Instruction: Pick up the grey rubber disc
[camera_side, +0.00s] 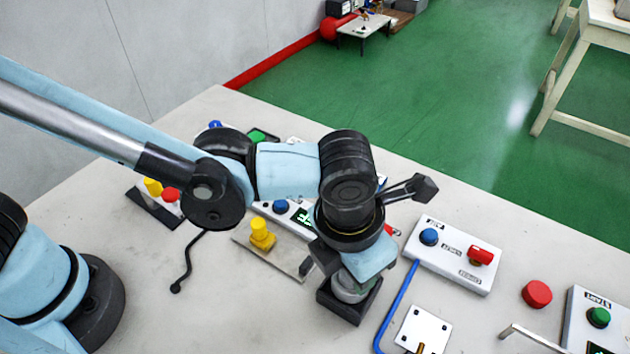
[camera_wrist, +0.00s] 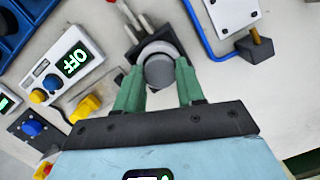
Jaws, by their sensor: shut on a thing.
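The grey rubber disc (camera_wrist: 160,72) is between the two green fingers of my gripper (camera_wrist: 157,67) in the wrist view. The gripper is shut on its sides. In the side view a grey round body (camera_side: 350,288) shows under my gripper (camera_side: 352,283), partly hidden by it. A black square holder (camera_side: 345,308) is directly below; it also shows behind the disc in the wrist view (camera_wrist: 140,52). I cannot tell whether the disc still touches the holder.
A white box with a blue knob and red switch (camera_side: 455,255) stands to the right. A blue tube (camera_side: 397,305) and a white plate (camera_side: 422,330) lie near the holder. A yellow knob (camera_side: 262,235) on a plate is at left. A red button (camera_side: 537,293) is further right.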

